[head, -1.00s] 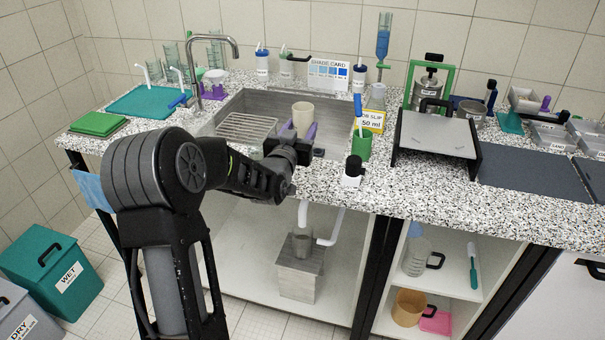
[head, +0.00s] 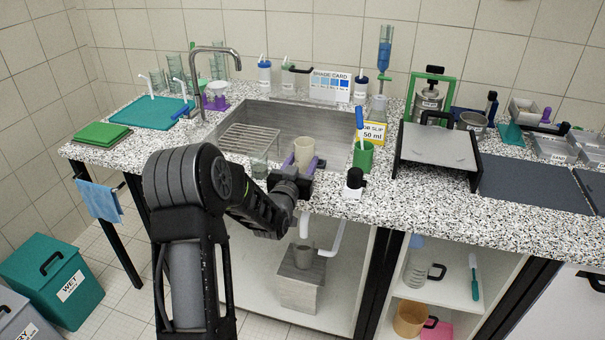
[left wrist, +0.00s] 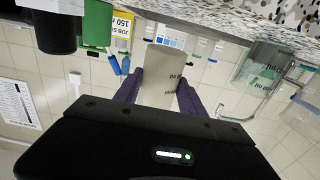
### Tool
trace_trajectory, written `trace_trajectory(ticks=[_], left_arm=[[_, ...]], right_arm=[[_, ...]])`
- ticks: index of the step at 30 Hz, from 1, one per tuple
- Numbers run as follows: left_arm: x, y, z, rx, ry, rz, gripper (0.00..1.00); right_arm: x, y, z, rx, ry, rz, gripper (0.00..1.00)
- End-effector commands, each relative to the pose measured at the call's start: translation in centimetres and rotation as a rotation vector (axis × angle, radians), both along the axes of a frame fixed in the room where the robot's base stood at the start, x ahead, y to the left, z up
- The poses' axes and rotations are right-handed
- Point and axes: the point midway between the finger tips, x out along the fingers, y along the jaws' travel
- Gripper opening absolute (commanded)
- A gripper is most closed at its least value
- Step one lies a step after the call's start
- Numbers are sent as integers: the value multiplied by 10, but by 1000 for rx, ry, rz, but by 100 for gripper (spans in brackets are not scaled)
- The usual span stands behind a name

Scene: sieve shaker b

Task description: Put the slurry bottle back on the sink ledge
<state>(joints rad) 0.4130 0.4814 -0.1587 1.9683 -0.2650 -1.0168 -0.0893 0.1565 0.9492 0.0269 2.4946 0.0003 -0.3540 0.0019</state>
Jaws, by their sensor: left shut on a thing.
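My left gripper (head: 300,170) is shut on a beige cylindrical container (head: 304,152), upright in the head view, at the front edge of the sink. Its purple fingers grip both sides. In the left wrist view the container (left wrist: 160,76) shows between the fingers with small dark print. I cannot tell whether it is the slurry bottle. The sink ledge (head: 325,103) runs behind the basin. My right gripper is not in view.
The tap (head: 213,50) arches over the sink's left side. A grade card (head: 330,86) stands behind the basin.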

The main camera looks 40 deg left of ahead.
Motion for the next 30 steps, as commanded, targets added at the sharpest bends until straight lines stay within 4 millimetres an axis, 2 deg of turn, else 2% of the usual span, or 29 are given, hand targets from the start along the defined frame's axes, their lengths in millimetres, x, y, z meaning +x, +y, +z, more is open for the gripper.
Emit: trace_trajectory(ticks=[10,19,30], left_arm=[[0,0,-3,1,-1,0,0],[0,0,-40,1,0,-1,0],[0,0,-44,2,-3,-1,0]], right_arm=[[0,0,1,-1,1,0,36],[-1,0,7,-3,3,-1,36],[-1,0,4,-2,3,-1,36]])
